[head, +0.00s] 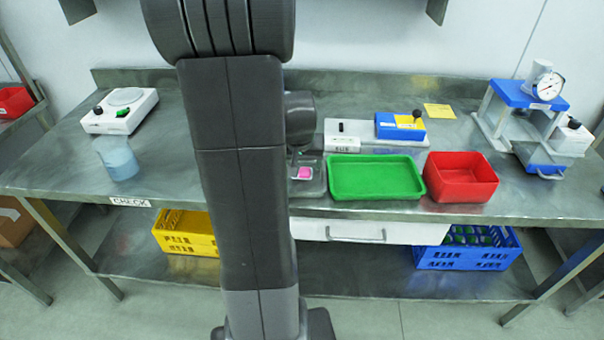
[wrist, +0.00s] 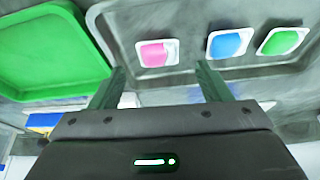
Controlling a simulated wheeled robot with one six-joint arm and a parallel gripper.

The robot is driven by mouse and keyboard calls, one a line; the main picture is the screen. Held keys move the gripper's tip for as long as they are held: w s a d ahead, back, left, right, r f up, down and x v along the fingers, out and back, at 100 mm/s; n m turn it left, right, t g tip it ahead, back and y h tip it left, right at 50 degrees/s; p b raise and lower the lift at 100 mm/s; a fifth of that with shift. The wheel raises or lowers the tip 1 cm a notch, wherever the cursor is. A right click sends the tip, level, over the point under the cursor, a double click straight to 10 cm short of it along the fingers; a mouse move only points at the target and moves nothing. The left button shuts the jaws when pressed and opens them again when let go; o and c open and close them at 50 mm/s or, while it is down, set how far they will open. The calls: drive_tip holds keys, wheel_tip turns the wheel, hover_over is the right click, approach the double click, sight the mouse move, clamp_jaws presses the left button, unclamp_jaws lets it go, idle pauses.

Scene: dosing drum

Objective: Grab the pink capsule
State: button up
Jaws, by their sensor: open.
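The pink capsule (wrist: 157,53) sits in a small white holder in a grey tray (wrist: 120,30) in the wrist view. It also shows in the head view (head: 304,173), just right of my arm. A blue capsule (wrist: 229,43) and a green capsule (wrist: 281,41) lie to its right in the same tray. My gripper (wrist: 160,80) is open and empty, with its two fingers pointing toward the tray. The pink capsule appears beyond the gap between the fingertips, nearer the left finger. In the head view my arm hides the gripper and part of the tray.
A green tray (head: 375,178) and a red bin (head: 461,177) stand right of the capsule tray. A blue and yellow device (head: 400,126) stands behind. A beaker (head: 117,158) and a white scale (head: 120,110) are at the left. The bench is clear between beaker and arm.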

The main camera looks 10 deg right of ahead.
sight(302, 173)
drive_tip(key=shift+x, duration=2.65)
drive_tip(key=shift+d, duration=0.15)
drive_tip(key=shift+c, duration=0.2)
drive_tip(key=c, duration=1)
